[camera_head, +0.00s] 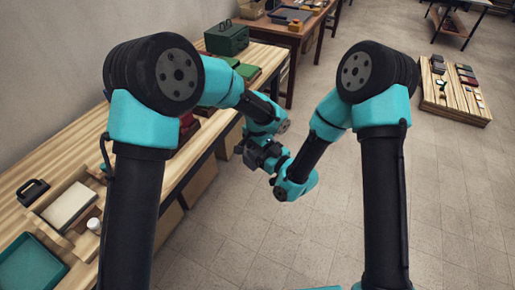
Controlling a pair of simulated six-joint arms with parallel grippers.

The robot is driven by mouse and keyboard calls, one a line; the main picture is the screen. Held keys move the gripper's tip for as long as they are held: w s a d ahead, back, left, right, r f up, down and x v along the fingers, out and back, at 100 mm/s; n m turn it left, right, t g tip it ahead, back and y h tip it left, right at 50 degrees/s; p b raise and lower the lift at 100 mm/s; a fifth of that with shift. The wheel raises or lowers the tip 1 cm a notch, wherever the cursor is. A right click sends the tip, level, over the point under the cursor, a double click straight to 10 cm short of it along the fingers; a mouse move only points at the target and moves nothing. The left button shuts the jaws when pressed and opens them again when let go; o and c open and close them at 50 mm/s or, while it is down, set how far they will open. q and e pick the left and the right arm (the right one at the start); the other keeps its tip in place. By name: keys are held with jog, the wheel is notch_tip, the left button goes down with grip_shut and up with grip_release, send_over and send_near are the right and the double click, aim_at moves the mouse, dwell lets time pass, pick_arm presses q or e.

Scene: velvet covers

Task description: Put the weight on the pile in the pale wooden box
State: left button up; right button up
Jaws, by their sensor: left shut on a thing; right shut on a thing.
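The pale wooden box (52,197) is on the bench at left, with a cream flat pile (70,205) lying in it. A black block with a handle (33,191), which looks like the weight, stands on the bench beside the box's far left corner.
A green tray (30,265) and a small white jar (94,225) are near the box. Farther along the bench are red and green flat items (235,70) and a green case (226,38). A low wooden platform (455,95) with small items stands at right. The floor (240,220) is clear.

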pick_arm(q)
jog(key=shift+r, duration=0.1)
grip_shut()
pick_arm(e)
jog(key=o, duration=1.8)
jog(key=shift+c, duration=0.2)
